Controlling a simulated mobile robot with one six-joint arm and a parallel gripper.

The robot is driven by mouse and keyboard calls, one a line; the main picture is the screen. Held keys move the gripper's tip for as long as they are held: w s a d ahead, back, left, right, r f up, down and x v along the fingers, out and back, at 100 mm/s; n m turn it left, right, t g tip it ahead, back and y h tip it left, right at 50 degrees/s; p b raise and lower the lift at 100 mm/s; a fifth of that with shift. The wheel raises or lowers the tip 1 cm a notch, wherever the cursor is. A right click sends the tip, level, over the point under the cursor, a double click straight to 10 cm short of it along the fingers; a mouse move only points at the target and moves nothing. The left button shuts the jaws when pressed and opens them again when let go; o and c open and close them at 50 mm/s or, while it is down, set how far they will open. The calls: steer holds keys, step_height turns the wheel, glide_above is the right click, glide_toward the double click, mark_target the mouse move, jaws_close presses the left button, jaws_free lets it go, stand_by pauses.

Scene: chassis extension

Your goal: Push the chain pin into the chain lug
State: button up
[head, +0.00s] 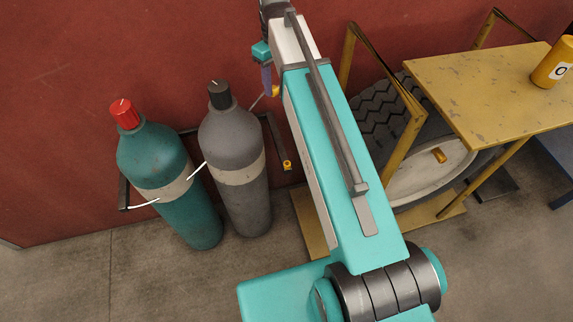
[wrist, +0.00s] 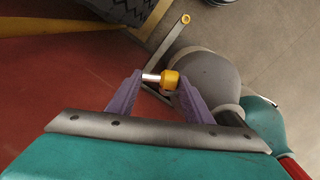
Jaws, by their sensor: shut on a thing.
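The chain pin (wrist: 170,79), with a yellow head and a bright metal shank, lies crosswise between the purple fingers of my gripper (wrist: 160,80) in the wrist view. The gripper is shut on it. In the head view my gripper (head: 268,80) is partly hidden by my arm, near the red wall above the bracket, and the pin's yellow head (head: 275,91) shows beside it. The chain lug looks to be the yellow piece (head: 287,165) at the bracket's right end; it also shows in the wrist view (wrist: 186,18), apart from the pin.
A teal cylinder (head: 155,160) with a red cap and a grey cylinder (head: 235,150) stand against the wall, with pale chain pieces around them. A large tyre (head: 385,115) in a yellow rack stands to the right. A yellow table (head: 480,85) bears a yellow canister (head: 553,62).

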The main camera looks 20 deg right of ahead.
step_height(320, 180, down, 10)
steer(key=b, duration=0.9)
steer(key=shift+a+b, duration=0.15)
steer(key=shift+b, duration=0.25)
steer(key=shift+r, duration=0.1)
steer(key=shift+s+f+m, duration=0.1)
steer(key=shift+s+m, duration=0.9)
steer(key=shift+m, duration=0.45)
steer(key=shift+s+f+m, duration=0.1)
steer(key=shift+s+m, duration=0.85)
steer(key=shift+m, duration=0.5)
steer(key=shift+s, duration=0.15)
